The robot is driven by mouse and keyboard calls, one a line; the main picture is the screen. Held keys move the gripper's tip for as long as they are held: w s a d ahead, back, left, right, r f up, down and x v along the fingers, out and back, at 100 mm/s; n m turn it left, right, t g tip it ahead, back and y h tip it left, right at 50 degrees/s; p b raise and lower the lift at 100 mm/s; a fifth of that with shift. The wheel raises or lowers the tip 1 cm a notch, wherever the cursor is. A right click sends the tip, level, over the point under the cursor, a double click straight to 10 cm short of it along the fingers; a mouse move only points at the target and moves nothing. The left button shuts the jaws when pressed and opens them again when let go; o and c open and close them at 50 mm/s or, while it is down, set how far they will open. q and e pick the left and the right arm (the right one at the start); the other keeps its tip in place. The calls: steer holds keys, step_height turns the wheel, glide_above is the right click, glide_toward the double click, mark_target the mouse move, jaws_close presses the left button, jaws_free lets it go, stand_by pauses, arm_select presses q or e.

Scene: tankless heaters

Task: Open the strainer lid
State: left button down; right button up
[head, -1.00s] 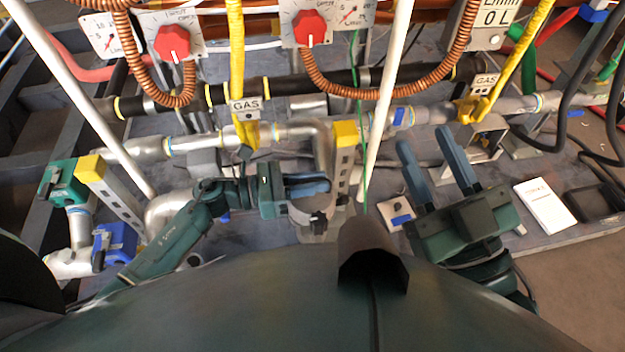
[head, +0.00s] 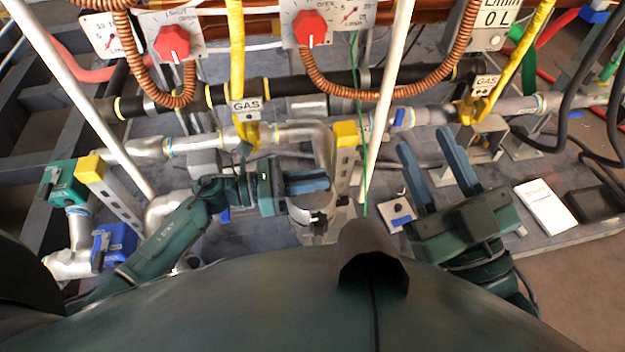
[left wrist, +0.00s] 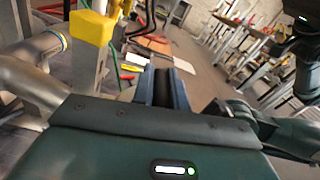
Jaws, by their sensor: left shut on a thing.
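The strainer (head: 314,208) is a short silver-grey cylinder at the lower middle of the head view, beside a perforated post with a yellow cap. My left gripper (head: 318,181) reaches in from the left at its top, with its blue-grey fingers shut on the strainer lid. The fingers and palm hide most of the lid, so I cannot tell whether it is raised. My right gripper (head: 432,150) is open and empty, right of the strainer.
Silver pipes (head: 275,135) run behind the strainer. A thin white pole (head: 387,100) and a green cord stand just right of it. Yellow gas hoses (head: 237,60) hang at the back. A white box (head: 545,205) lies at the right, near the platform edge.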

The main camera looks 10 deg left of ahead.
arm_select(q)
steer(key=shift+w+a+r+n, duration=0.25)
steer(key=shift+w+r+n, duration=0.35)
steer(key=shift+w+n, duration=0.25)
steer(key=shift+w+a+r+n+p, duration=0.15)
steer(key=shift+n+p, duration=0.15)
steer(key=shift+n, duration=0.15)
steer(key=shift+w+a+r+n, duration=0.1)
steer(key=shift+w+a+n, duration=0.05)
steer(key=shift+w+n, duration=0.65)
steer(key=shift+w+a+n, duration=0.15)
steer(key=shift+w+n, duration=0.2)
steer(key=shift+n, duration=0.45)
arm_select(e)
steer(key=shift+s+f+m+g+h, duration=0.2)
steer(key=shift+f+m+g+h, duration=0.1)
steer(key=shift+f+m+h, duration=0.25)
steer(key=shift+a+f, duration=0.1)
steer(key=shift+f, duration=0.05)
